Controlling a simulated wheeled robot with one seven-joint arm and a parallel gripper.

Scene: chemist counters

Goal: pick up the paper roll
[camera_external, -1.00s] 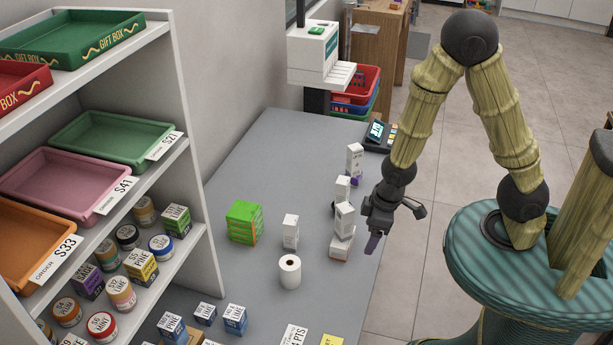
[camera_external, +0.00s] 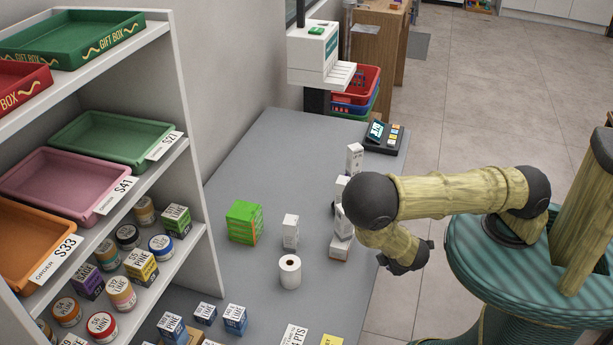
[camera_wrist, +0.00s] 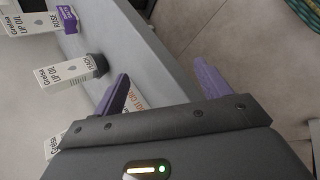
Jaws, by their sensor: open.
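The white paper roll (camera_external: 290,272) stands upright on the grey counter in the external view, with its dark core hole facing up. It does not show in the wrist view. My gripper (camera_wrist: 165,88) is open in the wrist view, its two purple fingers spread apart with nothing held between them. In the external view my gripper is mostly hidden behind my own arm, low beside the counter's right edge and to the right of the roll.
White lip oil boxes (camera_wrist: 65,72) stand near the counter's right edge, between my arm and the roll. A taller white box (camera_external: 290,231) and green boxes (camera_external: 244,221) stand behind the roll. A shelf unit (camera_external: 205,270) rises at left.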

